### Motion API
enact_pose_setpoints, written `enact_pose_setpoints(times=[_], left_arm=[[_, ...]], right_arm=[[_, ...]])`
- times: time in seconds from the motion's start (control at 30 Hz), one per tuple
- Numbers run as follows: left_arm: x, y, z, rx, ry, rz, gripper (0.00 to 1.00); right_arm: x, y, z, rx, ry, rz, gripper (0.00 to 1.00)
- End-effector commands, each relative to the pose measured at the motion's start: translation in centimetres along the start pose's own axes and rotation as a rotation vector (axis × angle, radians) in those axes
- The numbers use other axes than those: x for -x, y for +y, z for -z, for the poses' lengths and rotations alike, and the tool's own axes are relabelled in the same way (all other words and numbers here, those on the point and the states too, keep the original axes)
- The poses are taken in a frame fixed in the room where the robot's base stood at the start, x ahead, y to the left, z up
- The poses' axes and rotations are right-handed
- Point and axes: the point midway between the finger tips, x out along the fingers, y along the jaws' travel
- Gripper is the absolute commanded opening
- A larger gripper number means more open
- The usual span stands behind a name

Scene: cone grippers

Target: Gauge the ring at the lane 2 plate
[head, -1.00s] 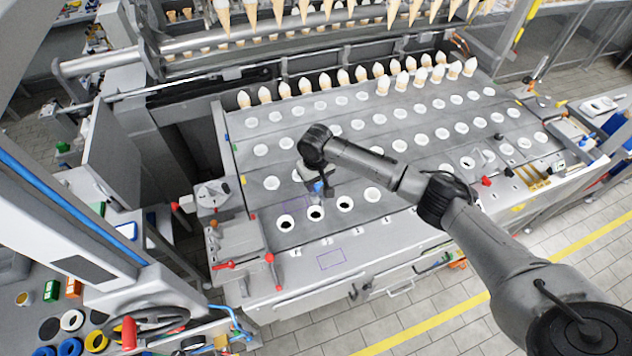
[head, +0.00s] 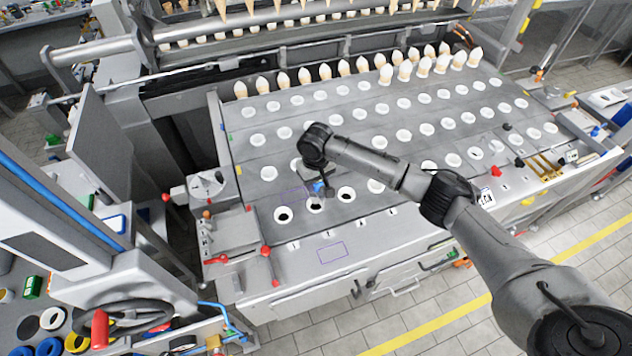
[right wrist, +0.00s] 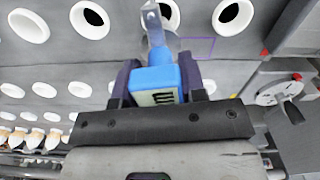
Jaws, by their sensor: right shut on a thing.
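My right gripper (right wrist: 157,90) is shut on a gauge (right wrist: 155,78) with a blue body, dark stripes on a pale label and a grey metal head. In the head view my right gripper (head: 322,184) hangs over the front row of the plate (head: 300,228), partly hidden by its own arm. The metal head overlaps a white ring (right wrist: 170,10) around a dark hole in the right wrist view. The same front-row ring (head: 310,207) is partly covered in the head view. I cannot tell whether the head touches it. My left gripper is not in view.
More white rings line the plate, such as a front-left ring (head: 282,215). A purple outline (head: 332,253) marks the front panel. Red-knobbed levers (head: 265,251) stand at the plate's front left. Filled cones (head: 325,72) stand along the back.

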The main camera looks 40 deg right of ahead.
Motion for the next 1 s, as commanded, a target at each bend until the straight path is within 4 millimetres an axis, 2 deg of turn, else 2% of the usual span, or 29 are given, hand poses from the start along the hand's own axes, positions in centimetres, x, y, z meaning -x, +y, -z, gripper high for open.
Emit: enact_pose_setpoints(times=[0.03, 0.2, 0.7, 1.0], left_arm=[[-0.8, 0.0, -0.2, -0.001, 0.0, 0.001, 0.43], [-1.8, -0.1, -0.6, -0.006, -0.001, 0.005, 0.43], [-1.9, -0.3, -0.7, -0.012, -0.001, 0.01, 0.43], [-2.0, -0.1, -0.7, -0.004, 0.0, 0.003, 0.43]], right_arm=[[-0.7, 0.0, 0.0, 0.0, 0.001, 0.0, 0.03], [-1.6, 0.0, 0.0, 0.001, 0.001, 0.0, 0.03], [-5.1, 0.0, 0.1, -0.001, -0.001, 0.001, 0.03], [-5.8, -0.1, 0.0, 0.001, -0.001, 0.001, 0.03]])
